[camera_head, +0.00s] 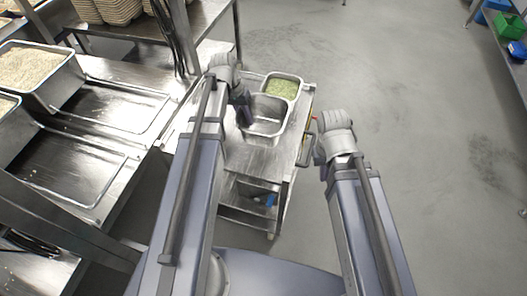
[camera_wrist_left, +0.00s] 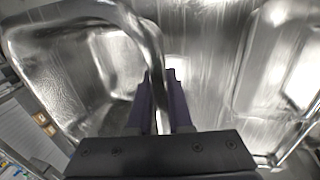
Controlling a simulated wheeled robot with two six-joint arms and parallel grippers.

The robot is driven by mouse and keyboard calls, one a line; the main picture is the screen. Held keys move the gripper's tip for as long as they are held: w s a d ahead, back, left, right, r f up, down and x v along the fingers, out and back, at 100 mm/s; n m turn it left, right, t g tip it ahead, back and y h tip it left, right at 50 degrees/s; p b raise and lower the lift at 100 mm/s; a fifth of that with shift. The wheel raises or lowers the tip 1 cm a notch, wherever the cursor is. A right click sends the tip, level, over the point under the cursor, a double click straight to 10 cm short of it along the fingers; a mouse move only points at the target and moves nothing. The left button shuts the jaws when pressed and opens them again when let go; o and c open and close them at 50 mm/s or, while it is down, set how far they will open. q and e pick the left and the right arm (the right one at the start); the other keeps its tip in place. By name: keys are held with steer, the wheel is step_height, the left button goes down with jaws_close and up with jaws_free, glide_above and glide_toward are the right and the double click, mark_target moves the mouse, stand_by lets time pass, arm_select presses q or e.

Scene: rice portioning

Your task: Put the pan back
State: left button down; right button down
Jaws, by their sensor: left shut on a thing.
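An empty deep steel pan (camera_head: 267,128) is on the small steel cart, in front of a similar pan of green food. My left gripper (camera_head: 245,113) is at the pan's left side. In the left wrist view, the dark fingers of my left gripper (camera_wrist_left: 160,100) are shut on the pan's curved rim (camera_wrist_left: 140,35), with the pan's shiny inside to the left. I cannot tell whether the pan rests fully on the cart. My right gripper (camera_head: 311,152) is beside the cart's right edge; its fingers are too small and dark to read.
The cart top (camera_head: 253,158) is bare in front of the pan. The pan of green food (camera_head: 283,89) stands behind it. A steel counter (camera_head: 100,150) at left has shallow recesses and a rice pan (camera_head: 30,68). Open floor (camera_head: 420,130) lies to the right.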

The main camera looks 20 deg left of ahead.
mark_target(263, 134)
arm_select(q)
steer(key=shift+a+f+b+x, duration=0.1)
steer(key=shift+a+b+x, duration=0.3)
steer(key=shift+b+x, duration=1.3)
steer(key=shift+a+f+b+x, duration=0.1)
steer(key=shift+a+b+x, duration=0.3)
steer(key=shift+b+x, duration=1.3)
steer(key=shift+a+f+b+x, duration=0.1)
steer(key=shift+a+b+x, duration=0.3)
steer(key=shift+b+x, duration=1.25)
steer(key=shift+r, duration=0.2)
steer(key=shift+f, duration=0.1)
steer(key=c, duration=0.8)
jaws_free()
steer(key=shift+c, duration=0.2)
